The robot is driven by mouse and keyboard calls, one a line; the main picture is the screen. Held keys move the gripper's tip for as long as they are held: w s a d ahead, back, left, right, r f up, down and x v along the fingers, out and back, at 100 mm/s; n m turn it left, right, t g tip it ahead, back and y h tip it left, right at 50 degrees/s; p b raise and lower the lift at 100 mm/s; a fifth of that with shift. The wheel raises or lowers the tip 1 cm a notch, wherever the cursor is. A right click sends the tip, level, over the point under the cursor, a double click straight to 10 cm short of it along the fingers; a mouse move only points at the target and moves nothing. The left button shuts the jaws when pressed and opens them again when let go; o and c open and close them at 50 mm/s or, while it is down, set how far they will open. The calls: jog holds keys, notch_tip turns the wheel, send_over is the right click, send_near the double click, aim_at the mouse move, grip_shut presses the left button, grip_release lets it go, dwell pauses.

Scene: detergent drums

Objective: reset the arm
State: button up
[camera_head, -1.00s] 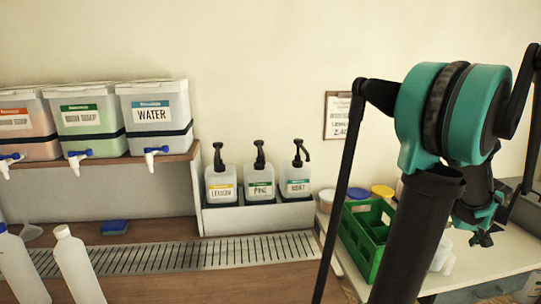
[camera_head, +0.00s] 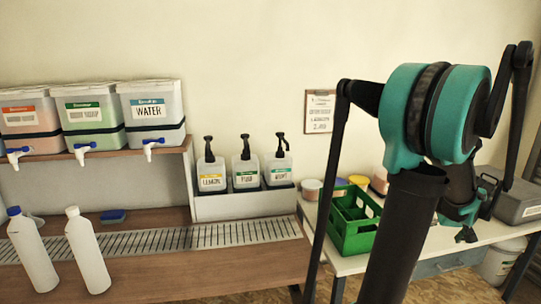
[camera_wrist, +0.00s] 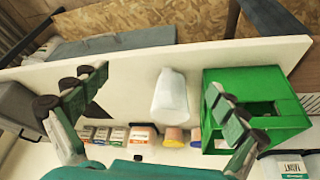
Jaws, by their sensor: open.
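My gripper (camera_head: 466,236) hangs at the right of the head view, at the end of my folded arm, above the white side table (camera_head: 410,252). In the wrist view my gripper (camera_wrist: 160,90) shows its two fingers spread wide apart with nothing held between them. A whitish translucent container (camera_wrist: 169,95) shows beyond the fingers on the table; I cannot tell its distance from them. The right finger overlaps the green crate (camera_wrist: 285,90) in that view. My arm hides part of the side table in the head view.
The green crate (camera_head: 371,243) stands on the side table near coloured-lid tubs (camera_head: 359,181). A grey case (camera_head: 518,200) is farther right. Pump bottles (camera_head: 246,173), two white bottles (camera_head: 88,250), a blue sponge (camera_head: 113,216) and the WATER drum (camera_head: 153,112) are left.

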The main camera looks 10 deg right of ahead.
jog(key=w+a+f+n, duration=0.1)
jog(key=w+a, duration=0.1)
jog(key=a, duration=1)
jog(key=w+a+f+n, duration=0.1)
jog(key=w+a+f, duration=0.15)
jog(key=a, duration=1.05)
jog(key=s+a+f, duration=0.2)
jog(key=s+a, duration=0.2)
jog(key=a, duration=0.4)
jog(key=s+a+f+n+y, duration=0.1)
jog(key=s+a, duration=0.3)
jog(key=a, duration=0.5)
jog(key=shift+a+f+n, duration=0.25)
jog(key=shift+f+n, duration=0.05)
jog(key=shift+f, duration=0.35)
jog(key=shift+s, duration=0.1)
